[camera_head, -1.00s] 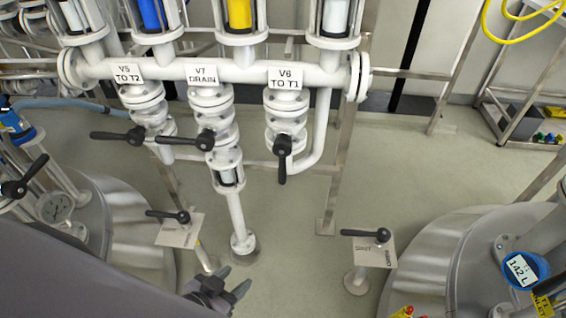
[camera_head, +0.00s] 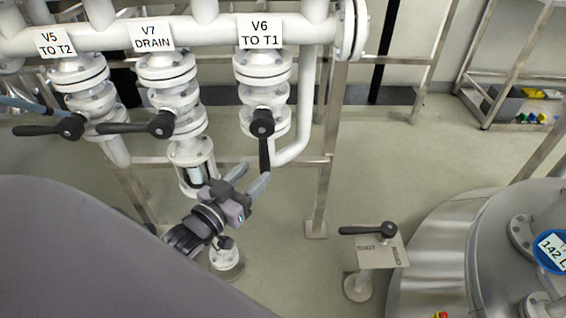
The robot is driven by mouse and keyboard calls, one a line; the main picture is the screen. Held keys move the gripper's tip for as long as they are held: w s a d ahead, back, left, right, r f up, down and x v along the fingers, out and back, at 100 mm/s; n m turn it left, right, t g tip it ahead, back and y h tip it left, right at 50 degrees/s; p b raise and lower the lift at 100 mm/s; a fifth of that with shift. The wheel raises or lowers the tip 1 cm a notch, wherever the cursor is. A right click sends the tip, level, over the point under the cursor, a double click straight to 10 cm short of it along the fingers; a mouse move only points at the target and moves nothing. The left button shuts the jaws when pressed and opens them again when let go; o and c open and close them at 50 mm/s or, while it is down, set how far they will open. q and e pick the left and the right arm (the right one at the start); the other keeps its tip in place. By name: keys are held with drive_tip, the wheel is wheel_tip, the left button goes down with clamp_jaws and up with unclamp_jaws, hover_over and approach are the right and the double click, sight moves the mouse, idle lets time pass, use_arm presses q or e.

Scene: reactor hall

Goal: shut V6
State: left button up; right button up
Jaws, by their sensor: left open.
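V6 is a white valve (camera_head: 262,72) labelled "V6 TO T1" on its sign (camera_head: 260,32). Its black lever (camera_head: 264,150) hangs straight down from the hub, in line with the vertical pipe. My left gripper (camera_head: 250,177) is just below and left of the lever's lower end. Its two grey fingers are spread apart and point up and right. The right finger overlaps or nearly meets the lever's tip in the picture; I cannot tell whether they touch. My right gripper is not in view.
The V7 lever (camera_head: 135,127) and the V5 lever (camera_head: 48,129) point left. A small stand with a black lever (camera_head: 375,230) is at the lower right, beside a steel tank (camera_head: 440,245). A support post (camera_head: 322,190) stands right of V6.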

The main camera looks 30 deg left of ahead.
sight(261, 166)
use_arm(q)
drive_tip(key=shift+w+d+b, duration=0.15)
drive_tip(key=shift+w+b, duration=0.25)
drive_tip(key=shift+w, duration=3.15)
clamp_jaws()
